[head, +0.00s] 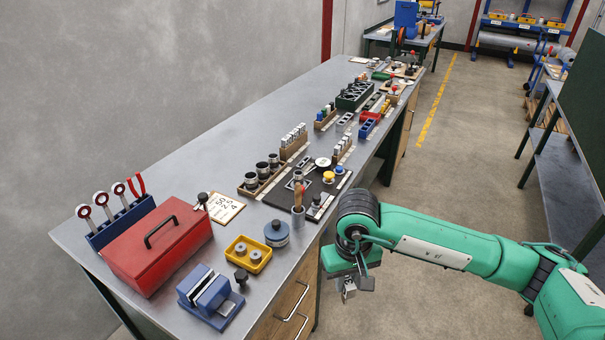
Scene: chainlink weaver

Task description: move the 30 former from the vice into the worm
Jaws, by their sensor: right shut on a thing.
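My right gripper (358,284) hangs past the right edge of the bench, pointing down. It is shut on a small grey metal piece (348,293), which I take to be the 30 former; it is too small to read any mark. The blue vice (206,298) stands at the near front of the bench, left of my gripper and apart from it. I see no former between its jaws. I cannot make out the worm for certain; a blue machine (405,16) stands on a far table. My left gripper is not in view.
The floor (420,170) right of the bench is clear.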

